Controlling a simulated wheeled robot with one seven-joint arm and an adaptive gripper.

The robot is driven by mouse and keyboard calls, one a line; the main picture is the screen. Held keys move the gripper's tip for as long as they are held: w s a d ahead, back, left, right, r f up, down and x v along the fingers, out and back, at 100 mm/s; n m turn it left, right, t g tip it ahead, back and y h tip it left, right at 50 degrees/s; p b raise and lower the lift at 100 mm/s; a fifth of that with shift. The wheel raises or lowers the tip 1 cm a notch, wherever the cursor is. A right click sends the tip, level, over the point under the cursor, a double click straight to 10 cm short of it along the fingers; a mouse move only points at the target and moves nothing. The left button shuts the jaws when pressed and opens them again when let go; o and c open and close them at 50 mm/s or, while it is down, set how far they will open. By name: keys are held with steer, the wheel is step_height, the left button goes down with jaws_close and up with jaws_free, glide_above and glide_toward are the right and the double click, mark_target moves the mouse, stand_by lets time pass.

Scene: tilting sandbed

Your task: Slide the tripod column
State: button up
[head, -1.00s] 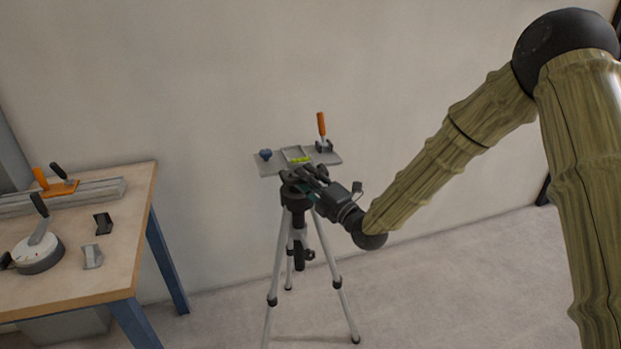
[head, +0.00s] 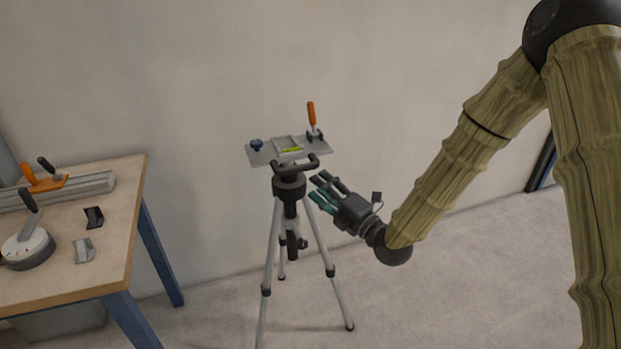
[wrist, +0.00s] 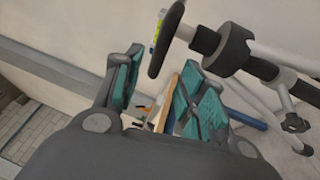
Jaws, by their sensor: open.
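The tripod (head: 269,245) stands upright on the floor by the wall, with silver legs and a black collar (head: 288,187). Its dark column (head: 291,210) runs down between the legs. A black handle bar (head: 297,164) sits on top, just under a grey plate (head: 262,157). My gripper (head: 319,190) is open and empty, to the right of the collar and apart from it. In the wrist view, my gripper's teal pads (wrist: 160,90) are spread, with the black handle (wrist: 167,38) beyond them and the collar (wrist: 232,50) at upper right.
The plate carries a blue knob (head: 256,145), a yellow-green level (head: 291,150) and an orange-handled clamp (head: 311,115). A wooden workbench (head: 110,240) with blue legs stands at left. The floor right of the tripod is clear.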

steer(key=shift+v, duration=1.25)
steer(key=shift+d+f, duration=0.1)
steer(key=s+d+f+m+g+h+p, duration=0.35)
steer(key=s+f+m, duration=0.45)
steer(key=f, duration=0.4)
steer(key=s+d+f+m+g+h+p, duration=0.3)
steer(key=s+f+m+h, duration=0.35)
steer(key=f, duration=0.55)
steer(key=s+d+f+m+g+h+p, duration=0.1)
steer(key=s+d+f+m+g, duration=0.1)
steer(key=s, duration=0.7)
steer(key=s+d+f+m+g+h+p, duration=0.1)
steer(key=s+d+f+m+g, duration=0.1)
steer(key=s+m, duration=0.4)
steer(key=s+d+f+m+g+h+p, duration=0.1)
steer(key=s+d+f+m+g, duration=0.2)
steer(key=s, duration=1)
steer(key=shift+s+d+m+g+p, duration=0.25)
steer(key=shift+d+m+g+p, duration=0.15)
steer(key=shift+d+m+g, duration=0.5)
steer(key=shift+d, duration=0.15)
